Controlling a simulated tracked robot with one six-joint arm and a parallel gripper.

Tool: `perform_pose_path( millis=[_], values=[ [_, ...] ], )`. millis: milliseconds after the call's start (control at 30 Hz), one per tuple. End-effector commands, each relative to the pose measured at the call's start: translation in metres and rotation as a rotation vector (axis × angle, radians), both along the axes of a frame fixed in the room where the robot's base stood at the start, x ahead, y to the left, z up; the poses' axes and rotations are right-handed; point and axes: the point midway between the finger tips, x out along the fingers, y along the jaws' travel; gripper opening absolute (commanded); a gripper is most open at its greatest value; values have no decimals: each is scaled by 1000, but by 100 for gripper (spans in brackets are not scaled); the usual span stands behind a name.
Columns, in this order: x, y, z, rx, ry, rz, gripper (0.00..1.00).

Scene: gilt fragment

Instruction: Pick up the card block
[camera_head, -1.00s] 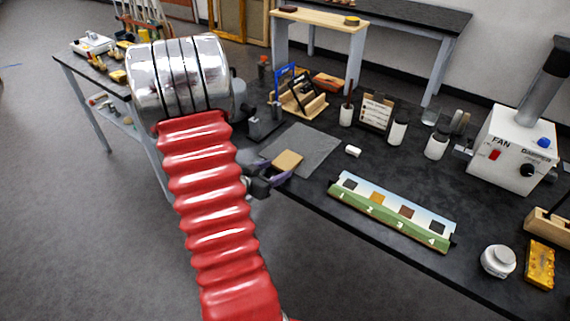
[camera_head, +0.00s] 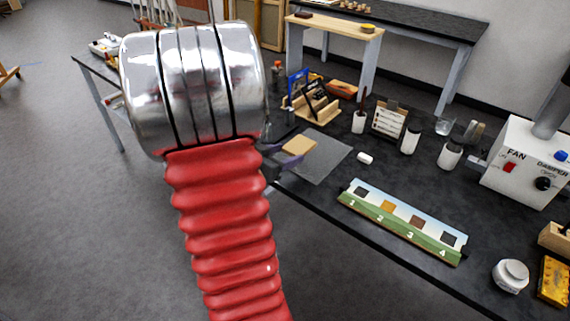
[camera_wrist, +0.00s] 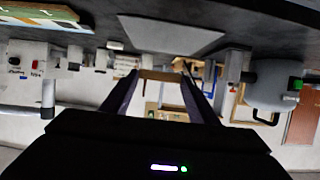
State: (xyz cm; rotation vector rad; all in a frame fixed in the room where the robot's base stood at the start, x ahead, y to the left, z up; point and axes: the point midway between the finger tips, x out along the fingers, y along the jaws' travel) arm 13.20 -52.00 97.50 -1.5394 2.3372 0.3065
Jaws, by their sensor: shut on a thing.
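The card block (camera_head: 299,145) is a small flat tan piece. In the head view it shows at the left edge of the grey mat (camera_head: 325,160). My gripper (camera_head: 287,160), with dark purple-grey fingers, is partly hidden behind my arm. In the wrist view the fingers (camera_wrist: 160,82) reach forward and are shut on the block (camera_wrist: 160,76), which spans between their tips. There the block appears apart from the mat (camera_wrist: 170,36), held clear of it.
A numbered strip (camera_head: 402,222) with coloured squares lies along the table's front edge. A small white cylinder (camera_head: 365,158) lies right of the mat. Bottles (camera_head: 410,139), a wooden rack (camera_head: 314,107) and a white fan box (camera_head: 522,165) stand farther back and right.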

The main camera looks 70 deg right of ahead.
Motion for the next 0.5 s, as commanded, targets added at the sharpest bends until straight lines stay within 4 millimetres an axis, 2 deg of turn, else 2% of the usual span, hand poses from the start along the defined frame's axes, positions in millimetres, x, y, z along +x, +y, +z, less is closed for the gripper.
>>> perform_pose_path(
  millis=[167, 500],
  values=[
    [0, 0, 11, -1, -2, 0, 32],
    [0, 0, 13, 1, -1, 0, 32]
  ],
)
